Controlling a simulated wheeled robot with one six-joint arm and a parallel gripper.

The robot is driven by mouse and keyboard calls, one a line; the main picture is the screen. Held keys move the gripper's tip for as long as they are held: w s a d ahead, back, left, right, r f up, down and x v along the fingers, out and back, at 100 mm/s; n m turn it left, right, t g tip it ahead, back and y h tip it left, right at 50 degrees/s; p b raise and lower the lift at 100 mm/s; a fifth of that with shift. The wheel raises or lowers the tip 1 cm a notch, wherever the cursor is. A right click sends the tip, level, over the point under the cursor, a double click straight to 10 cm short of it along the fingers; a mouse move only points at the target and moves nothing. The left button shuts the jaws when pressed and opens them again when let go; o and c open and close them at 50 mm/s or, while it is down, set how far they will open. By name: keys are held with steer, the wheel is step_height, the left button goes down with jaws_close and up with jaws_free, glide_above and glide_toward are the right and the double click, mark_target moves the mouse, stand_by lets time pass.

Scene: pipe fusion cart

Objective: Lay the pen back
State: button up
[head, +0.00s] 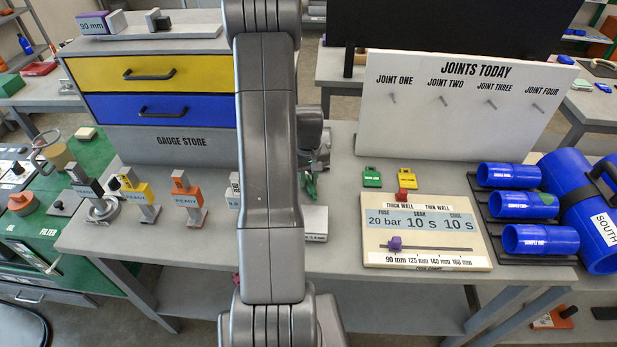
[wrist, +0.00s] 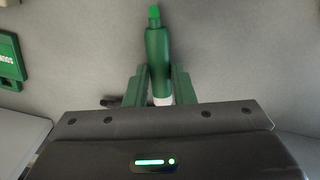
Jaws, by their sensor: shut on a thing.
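The pen is a green marker (wrist: 157,55) with a bright green tip at the top and a white part near my fingers in the wrist view. My gripper (wrist: 158,82) has green fingers on both sides of the pen and is shut on it. The grey bench top lies behind the pen; I cannot tell whether the pen touches it. In the head view my gripper (head: 310,183) is a small green patch beside my arm over the grey bench, and the pen cannot be told apart there. My arm hides the bench middle.
A green tag (head: 372,177) and a yellow tag (head: 406,177) lie right of my gripper. A settings board (head: 425,255) lies in front, blue pipes (head: 510,175) at right. A white joints board (head: 450,115) stands behind. A drawer cabinet (head: 150,100) and stamps (head: 188,200) are left.

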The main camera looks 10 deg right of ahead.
mark_target(309, 182)
steer(key=o, duration=0.9)
steer(key=shift+f, duration=0.1)
steer(key=shift+o, duration=0.2)
step_height(309, 182, up, 12)
steer(key=b, duration=0.1)
